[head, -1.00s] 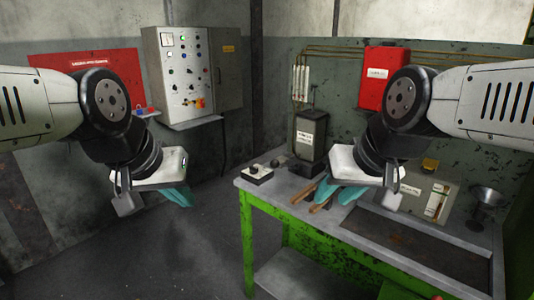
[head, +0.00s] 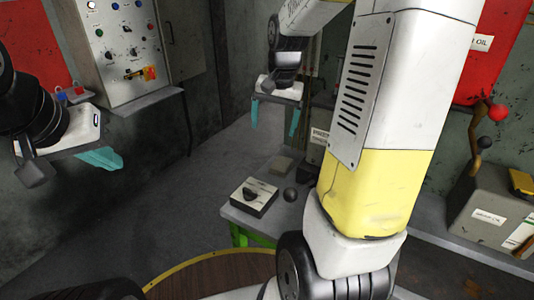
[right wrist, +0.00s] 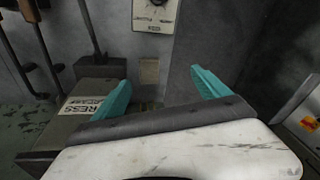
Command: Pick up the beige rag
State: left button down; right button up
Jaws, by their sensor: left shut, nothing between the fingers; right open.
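A small beige patch that looks like the folded beige rag (head: 283,165) lies at the back corner of the green-legged bench, behind a white control box. It also shows in the right wrist view (right wrist: 149,71), between and beyond the fingertips. My right gripper (head: 274,117) is open and empty, its teal fingers pointing down, above and apart from the rag. In the right wrist view its fingers (right wrist: 160,80) are spread wide. My left gripper (head: 101,159) is shut and empty at the left, away from the bench.
The white control box (head: 253,197) and a dark ball knob (head: 290,194) are close to the rag. A dark labelled box (right wrist: 85,115) stands beside it. My right arm hides much of the bench. A grey lever box (head: 490,212) stands at the right.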

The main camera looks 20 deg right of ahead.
aim_at(282, 163)
jog(key=w+d+f+m, duration=0.1)
jog(key=w+f, duration=0.1)
jog(key=f, duration=0.1)
jog(key=w+d+f+m+g, duration=0.1)
jog(key=w+d+f, duration=0.1)
jog(key=f, duration=0.2)
jog(key=w+d+f+m+g, duration=0.1)
jog(key=w+d+f, duration=0.1)
jog(key=f, duration=0.2)
jog(key=shift+w+f+h, duration=0.15)
jog(key=shift+w+h, duration=0.05)
jog(key=shift+h, duration=0.1)
notch_tip(282, 163, down, 9)
jog(key=shift+d+r, duration=0.15)
jog(key=shift+c, duration=0.4)
jog(key=c, duration=1.4)
notch_tip(282, 163, up, 10)
jog(key=shift+r, duration=0.1)
